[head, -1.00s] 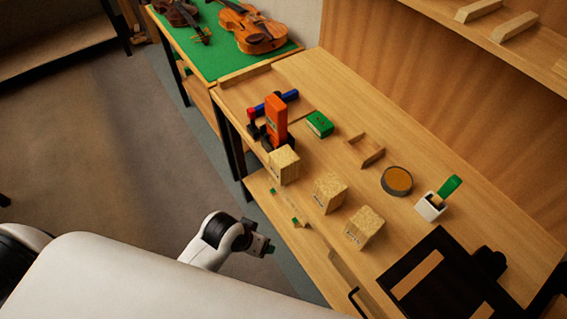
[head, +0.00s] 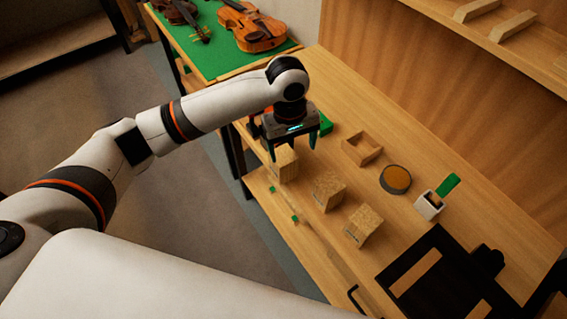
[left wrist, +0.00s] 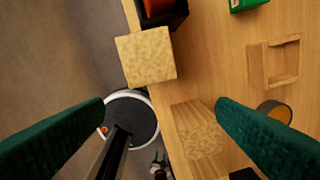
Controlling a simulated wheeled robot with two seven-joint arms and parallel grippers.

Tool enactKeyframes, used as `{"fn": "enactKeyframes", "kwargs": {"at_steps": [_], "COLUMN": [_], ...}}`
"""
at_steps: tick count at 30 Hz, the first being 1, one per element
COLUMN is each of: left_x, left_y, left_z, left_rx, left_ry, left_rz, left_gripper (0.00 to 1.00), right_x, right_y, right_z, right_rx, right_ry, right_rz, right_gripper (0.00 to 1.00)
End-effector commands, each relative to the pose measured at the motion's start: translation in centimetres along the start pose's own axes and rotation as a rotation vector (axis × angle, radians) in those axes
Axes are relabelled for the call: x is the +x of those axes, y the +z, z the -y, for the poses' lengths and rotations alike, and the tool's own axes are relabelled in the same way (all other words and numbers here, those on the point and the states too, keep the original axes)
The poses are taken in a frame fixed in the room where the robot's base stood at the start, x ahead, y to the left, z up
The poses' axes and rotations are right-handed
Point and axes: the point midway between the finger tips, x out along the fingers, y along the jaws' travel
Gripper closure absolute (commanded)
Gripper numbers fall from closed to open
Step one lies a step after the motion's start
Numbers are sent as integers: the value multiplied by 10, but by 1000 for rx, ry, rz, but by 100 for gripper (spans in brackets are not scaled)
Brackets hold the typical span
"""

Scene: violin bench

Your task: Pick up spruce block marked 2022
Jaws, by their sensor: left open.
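Three pale spruce blocks stand in a slanting row near the bench's front edge in the head view: a far one (head: 284,165), a middle one (head: 327,190) and a near one (head: 363,226). Marks on their front faces are too small to read, so I cannot tell which is 2022. My left gripper (head: 293,149) is open and empty, pointing down above the far block. In the left wrist view, one block (left wrist: 146,57) lies ahead of the space between the green fingertips (left wrist: 161,105), and another (left wrist: 198,140) lies beside the right finger.
Behind my gripper is a green box (head: 326,124), partly hidden. A wooden tray (head: 361,150), a round tin (head: 395,180) and a white holder (head: 429,206) stand farther right. A black mat (head: 440,265) covers the near end. Violins (head: 250,27) lie on the green-topped bench.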

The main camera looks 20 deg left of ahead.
Motion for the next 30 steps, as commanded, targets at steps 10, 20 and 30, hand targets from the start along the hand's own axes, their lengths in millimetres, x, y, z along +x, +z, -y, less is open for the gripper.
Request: {"fn": "enactKeyframes", "kwargs": {"at_steps": [10,20,30], "left_x": [-19,27,70], "left_y": [38,38,39], "left_z": [-8,-11,-14], "left_rx": [-228,-224,-223], "left_ry": [70,66,67], "left_rz": [28,30,29], "left_gripper": [20,20,20], "right_x": [-3,-9,-15], "right_y": [1,2,3], "right_z": [0,-2,-3], "right_rx": [0,1,2], "right_ry": [0,2,3], "right_rz": [1,1,2], "right_gripper": [64,64,64]}}
